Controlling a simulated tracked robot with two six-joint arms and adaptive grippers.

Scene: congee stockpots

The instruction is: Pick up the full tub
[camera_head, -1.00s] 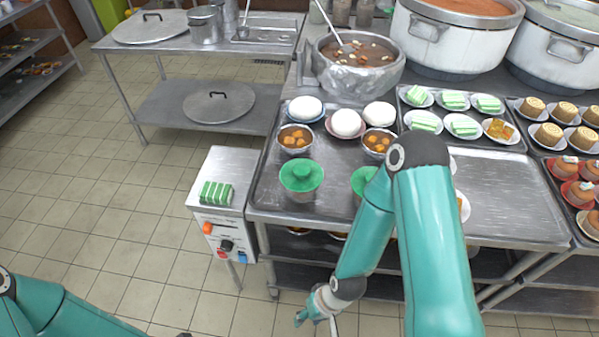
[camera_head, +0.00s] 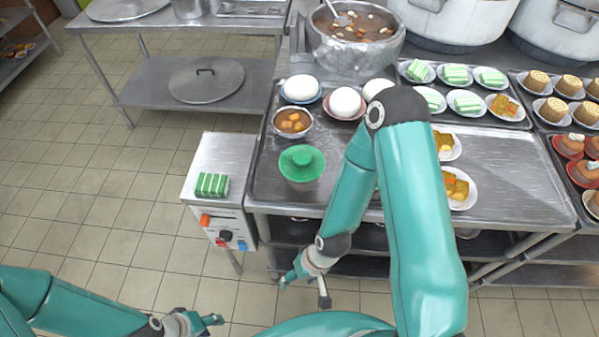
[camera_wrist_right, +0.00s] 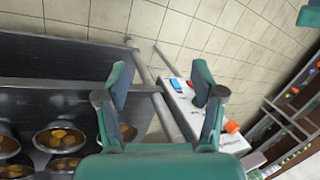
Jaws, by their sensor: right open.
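I cannot tell for certain which is the full tub. In the wrist view several similar filled bowls (camera_wrist_right: 60,138) stand on a lower dark surface. My right gripper (camera_head: 304,287) is open and empty, low in front of the table edge; its spread fingers also show in the wrist view (camera_wrist_right: 161,92). My left gripper (camera_head: 207,322) is at the bottom left, apart from everything; its jaw state is unclear.
A grey control box (camera_head: 222,170) with green striped pieces on top stands left of the table. White buns (camera_head: 345,102), plates of cakes and a large soup pot (camera_head: 355,55) fill the back. My right arm covers the table's middle. Tiled floor is clear at left.

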